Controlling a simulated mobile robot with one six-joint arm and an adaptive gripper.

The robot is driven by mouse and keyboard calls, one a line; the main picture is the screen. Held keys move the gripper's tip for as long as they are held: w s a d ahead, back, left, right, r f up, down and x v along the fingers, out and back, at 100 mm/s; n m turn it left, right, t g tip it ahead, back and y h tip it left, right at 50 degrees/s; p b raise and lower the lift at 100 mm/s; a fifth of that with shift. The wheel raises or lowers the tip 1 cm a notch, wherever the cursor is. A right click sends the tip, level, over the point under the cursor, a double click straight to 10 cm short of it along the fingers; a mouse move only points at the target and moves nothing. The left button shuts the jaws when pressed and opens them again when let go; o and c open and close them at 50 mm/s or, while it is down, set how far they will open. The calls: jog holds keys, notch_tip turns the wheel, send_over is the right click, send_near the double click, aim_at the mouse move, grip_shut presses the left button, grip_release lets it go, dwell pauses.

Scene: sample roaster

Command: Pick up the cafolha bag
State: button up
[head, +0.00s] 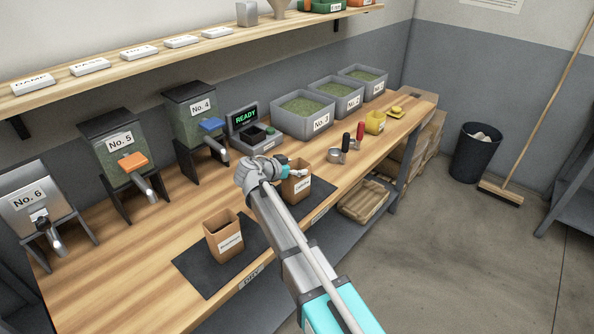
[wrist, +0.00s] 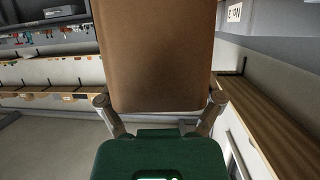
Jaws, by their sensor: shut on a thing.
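A brown open-topped paper bag with a white label (head: 296,188) is at the right part of the bench front, over a dark mat. My gripper (head: 288,171) is shut on it from the side; I cannot tell whether its base touches the mat. In the wrist view the same bag (wrist: 155,55) fills the upper middle between the two fingers (wrist: 160,104). A second brown bag with a white label (head: 225,238) stands upright on the left dark mat (head: 205,270). Both labels are too small to read, so I cannot tell which bag is cafolha.
Dispensers No. 6 (head: 40,205), No. 5 (head: 118,150) and No. 4 (head: 198,110) line the bench back. A scale reading READY (head: 246,120) and green-filled bins (head: 303,122) stand behind the held bag. A metal cup (head: 335,154) and yellow container (head: 374,122) lie right.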

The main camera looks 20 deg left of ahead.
jog(key=shift+r+p, duration=1.15)
jog(key=shift+r, duration=0.1)
jog(key=s+r+p, duration=1)
jog(key=s, duration=0.4)
jog(key=shift+a+r, duration=0.15)
jog(key=shift+a, duration=0.1)
jog(key=shift+w+d, duration=0.1)
